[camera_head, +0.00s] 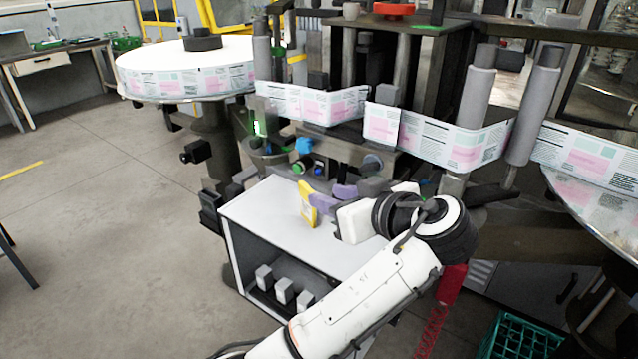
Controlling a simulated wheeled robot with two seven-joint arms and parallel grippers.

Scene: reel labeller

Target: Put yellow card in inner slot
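The yellow card (306,212) stands upright and slightly tilted over the white top of the cabinet, with a pale patch on its face. My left gripper (318,201) has purple fingers and reaches in from the right. Its fingertips meet the card's right edge, and it looks shut on the card. I cannot tell whether the card's lower edge touches the white top (265,212). I cannot make out the inner slot clearly. My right gripper is not in view.
Several small pale blocks (285,291) stand on the open shelf below the white top. The labeller with its printed web (318,104) and rollers (478,92) rises behind. A reel table (150,58) is at the back left, and a green crate (512,338) at lower right.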

